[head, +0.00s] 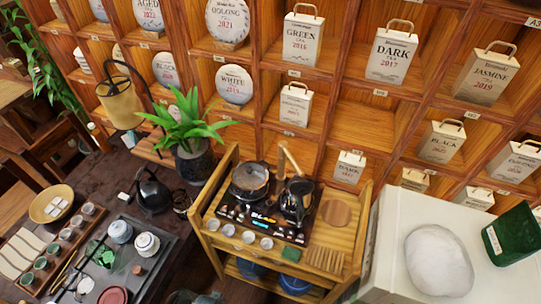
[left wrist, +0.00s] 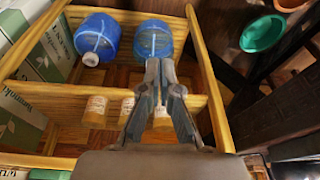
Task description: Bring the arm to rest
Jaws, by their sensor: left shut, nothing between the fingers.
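My left gripper (left wrist: 160,66) shows in the left wrist view. Its two fingers are together and nothing shows between them. It points over a wooden shelf unit (left wrist: 62,90), with its tips close to a blue water jug (left wrist: 153,42) in the picture. I cannot tell whether they touch. A second blue jug (left wrist: 97,38) lies to the left. In the head view neither gripper can be made out clearly; a dark grey shape at the bottom edge is too cut off to name. My right gripper is not in view.
A wooden tea cart (head: 282,262) with kettles on top stands mid-picture. A dark tea table (head: 93,180) is at left, a white cabinet (head: 385,235) at right. Compartment shelves with tea cakes and bags fill the back. A green bowl (left wrist: 262,33) sits upper right in the wrist view.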

